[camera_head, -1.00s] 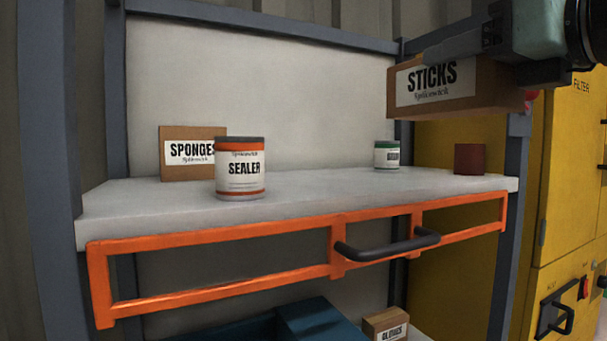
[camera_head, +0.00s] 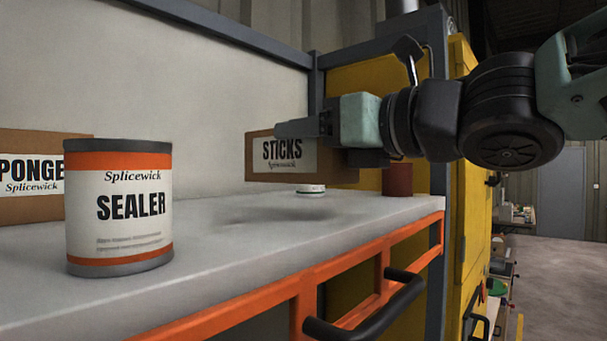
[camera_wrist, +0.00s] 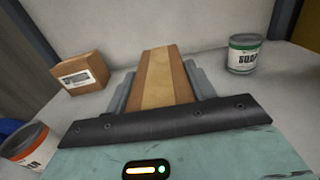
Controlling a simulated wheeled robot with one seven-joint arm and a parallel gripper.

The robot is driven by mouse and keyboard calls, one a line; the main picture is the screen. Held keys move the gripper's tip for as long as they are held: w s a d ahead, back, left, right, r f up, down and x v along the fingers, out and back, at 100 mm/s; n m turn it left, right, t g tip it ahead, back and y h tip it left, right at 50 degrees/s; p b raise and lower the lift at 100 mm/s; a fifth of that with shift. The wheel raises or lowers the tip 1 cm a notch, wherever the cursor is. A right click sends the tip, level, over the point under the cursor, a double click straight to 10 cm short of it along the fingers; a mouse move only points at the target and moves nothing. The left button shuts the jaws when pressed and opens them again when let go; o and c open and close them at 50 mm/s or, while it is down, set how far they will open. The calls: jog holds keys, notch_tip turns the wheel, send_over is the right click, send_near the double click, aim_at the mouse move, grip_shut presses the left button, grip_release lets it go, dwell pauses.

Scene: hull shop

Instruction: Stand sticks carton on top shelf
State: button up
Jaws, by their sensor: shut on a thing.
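The sticks carton (camera_head: 256,158) is a brown box with a white STICKS label. My gripper (camera_head: 300,130) is shut on it and holds it level above the top shelf (camera_head: 265,245), with a shadow on the shelf below. In the wrist view the carton (camera_wrist: 163,78) lies between the two grey fingers of my gripper (camera_wrist: 160,90). A gap shows between the carton's underside and the shelf surface. The carton's far side is hidden.
A sealer can (camera_head: 118,210) stands at the near left, with the sponges carton (camera_head: 30,200) behind it. A soap can (camera_wrist: 244,55) stands at the back, mostly hidden by the sticks carton in the head view. A dark red block (camera_head: 397,180) is near the right end. An orange rail (camera_head: 290,290) fronts the shelf.

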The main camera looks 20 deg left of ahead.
aim_at(315, 164)
jog(key=shift+f, duration=1.9)
jog(key=o, duration=1.1)
jog(key=shift+d, duration=0.1)
jog(key=b+v, duration=0.3)
jog(key=v, duration=0.9)
jog(key=shift+b, duration=0.3)
